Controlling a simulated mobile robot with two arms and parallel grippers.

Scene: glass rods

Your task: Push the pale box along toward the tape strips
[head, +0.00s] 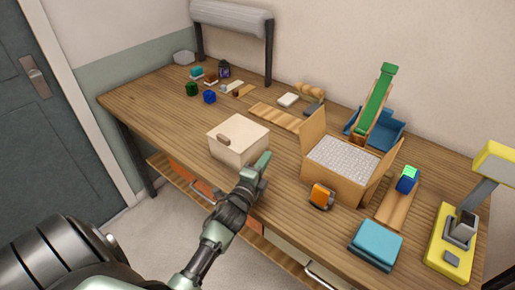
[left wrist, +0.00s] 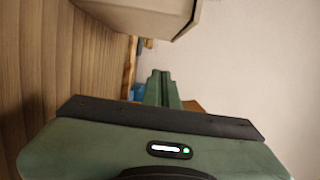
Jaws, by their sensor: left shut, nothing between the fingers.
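The pale box (head: 236,150) stands upright on the wooden table near its front edge, with a brown oval handle on its front side. It also shows at the top of the left wrist view (left wrist: 145,18). My left gripper (head: 264,162) is shut and empty, just beside the box's right side in the head view. Its green fingers show closed together in the left wrist view (left wrist: 162,88). I cannot tell whether they touch the box. I cannot make out tape strips for certain. My right gripper is not in view.
An open cardboard box (head: 340,180) with grey-white filling stands to the right. Wooden slats (head: 277,117) lie behind the pale box. The table left of it is largely clear, with small blocks (head: 209,97) farther back.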

